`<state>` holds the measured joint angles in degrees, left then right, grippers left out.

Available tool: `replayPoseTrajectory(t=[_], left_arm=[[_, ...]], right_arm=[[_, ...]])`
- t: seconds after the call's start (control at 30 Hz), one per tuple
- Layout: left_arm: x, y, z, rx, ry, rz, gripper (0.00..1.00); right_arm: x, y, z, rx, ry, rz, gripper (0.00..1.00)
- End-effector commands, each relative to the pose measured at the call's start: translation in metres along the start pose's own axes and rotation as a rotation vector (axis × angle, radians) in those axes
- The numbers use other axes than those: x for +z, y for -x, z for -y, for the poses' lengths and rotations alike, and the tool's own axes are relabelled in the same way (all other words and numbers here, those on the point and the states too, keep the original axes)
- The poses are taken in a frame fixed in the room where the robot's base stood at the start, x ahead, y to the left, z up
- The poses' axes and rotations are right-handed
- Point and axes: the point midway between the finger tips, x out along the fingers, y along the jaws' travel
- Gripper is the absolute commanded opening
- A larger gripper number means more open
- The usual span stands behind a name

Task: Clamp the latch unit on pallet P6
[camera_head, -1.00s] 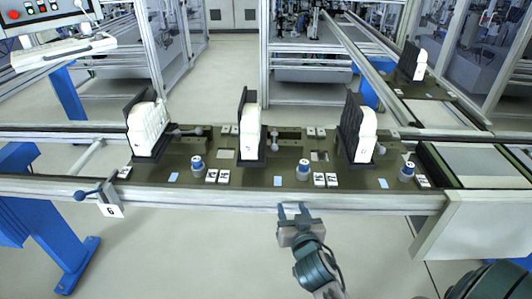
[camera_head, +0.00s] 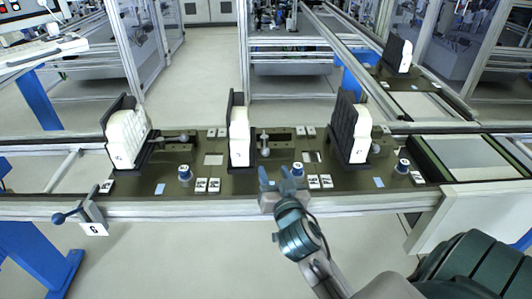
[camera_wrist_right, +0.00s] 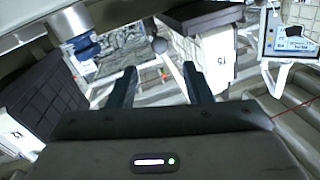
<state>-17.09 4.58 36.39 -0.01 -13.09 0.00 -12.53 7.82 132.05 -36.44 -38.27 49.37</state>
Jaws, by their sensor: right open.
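The dark pallet (camera_head: 232,185) lies on the line and carries three white units in black holders: left (camera_head: 127,137), middle (camera_head: 240,137) and right (camera_head: 352,137). Grey ball-ended levers stand beside them: left (camera_head: 183,138), middle (camera_head: 265,150) and right (camera_head: 375,148). I cannot tell which is the latch unit. My right gripper (camera_head: 281,174) is open and empty over the pallet's front edge, in front of the middle lever. In the right wrist view, the lever ball (camera_wrist_right: 159,45) shows beyond and between the open fingers (camera_wrist_right: 160,88). My left gripper is out of view.
Blue-topped white knobs stand along the pallet's front, at left (camera_head: 184,173) and right (camera_head: 403,166); my right gripper partly covers the middle one. Another pallet stands at back right.

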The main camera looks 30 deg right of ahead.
Motion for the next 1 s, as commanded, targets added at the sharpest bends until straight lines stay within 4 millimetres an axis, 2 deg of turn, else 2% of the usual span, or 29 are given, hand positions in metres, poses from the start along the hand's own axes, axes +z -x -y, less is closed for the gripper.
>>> replayPoseTrajectory(t=[0.03,0.17,0.33,0.5,0.77,0.8,1.0], left_arm=[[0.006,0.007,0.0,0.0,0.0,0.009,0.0],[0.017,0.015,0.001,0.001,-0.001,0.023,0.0],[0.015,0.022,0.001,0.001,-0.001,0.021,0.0],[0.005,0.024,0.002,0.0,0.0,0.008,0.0],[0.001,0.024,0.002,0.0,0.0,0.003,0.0],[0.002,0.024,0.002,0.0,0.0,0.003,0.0],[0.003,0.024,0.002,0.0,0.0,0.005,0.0]], right_arm=[[-0.004,-0.012,0.001,0.0,0.003,-0.001,0.45],[-0.004,-0.037,0.001,0.0,0.002,-0.001,0.45],[-0.002,-0.061,0.0,0.001,0.002,0.001,0.45],[-0.001,-0.073,0.0,0.0,0.0,0.001,0.45],[0.0,-0.074,0.0,0.0,0.0,0.001,0.45],[0.0,-0.074,0.0,0.0,0.0,0.001,0.43],[0.0,-0.074,0.0,0.0,0.0,0.001,0.04]])
